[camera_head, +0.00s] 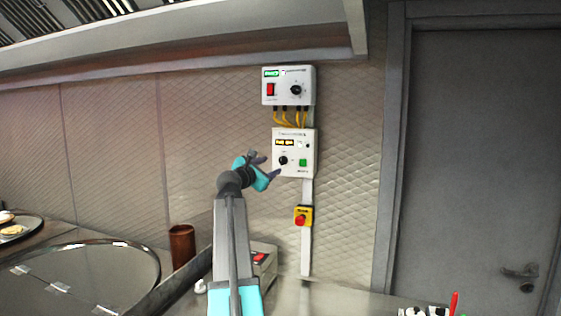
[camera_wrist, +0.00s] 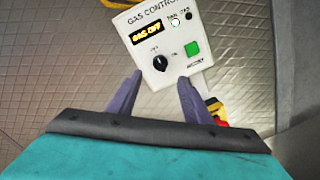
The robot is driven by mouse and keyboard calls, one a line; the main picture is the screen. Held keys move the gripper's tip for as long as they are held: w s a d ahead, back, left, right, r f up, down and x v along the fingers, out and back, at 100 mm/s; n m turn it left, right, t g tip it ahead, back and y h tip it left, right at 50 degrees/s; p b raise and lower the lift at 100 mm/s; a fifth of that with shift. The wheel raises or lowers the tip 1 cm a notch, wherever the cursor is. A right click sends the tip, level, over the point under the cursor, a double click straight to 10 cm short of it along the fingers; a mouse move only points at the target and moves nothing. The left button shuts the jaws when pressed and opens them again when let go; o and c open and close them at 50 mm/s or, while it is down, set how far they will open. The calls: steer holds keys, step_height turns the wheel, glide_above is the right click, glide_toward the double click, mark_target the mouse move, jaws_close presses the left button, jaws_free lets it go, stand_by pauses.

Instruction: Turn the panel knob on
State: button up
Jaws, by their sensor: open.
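The gas control panel (camera_head: 309,137) is a white wall box in the middle of the head view. It also shows at the top of the wrist view (camera_wrist: 182,62), where its amber display reads "GAS OFF". Its black round knob (camera_head: 283,160) sits at the lower left of the panel, and it shows in the wrist view (camera_wrist: 160,63) with a white mark. A green square button (camera_wrist: 192,48) is to its right. My gripper (camera_head: 267,165) is open and empty just left of the panel. In the wrist view, its two fingertips (camera_wrist: 160,80) point toward the knob and stand apart from it.
Above is another white box (camera_head: 301,73) with a red switch and a black knob, joined by yellow cables. A red and yellow rotary switch (camera_head: 303,216) is below. A brown cylinder (camera_head: 182,246) stands on the counter at left. A grey door (camera_head: 475,150) is at right.

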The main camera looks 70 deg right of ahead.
mark_target(281, 161)
steer(key=shift+s+d+p, duration=0.15)
steer(key=shift+d+p, duration=1.4)
steer(key=shift+d, duration=3.1)
steer(key=c, duration=1.1)
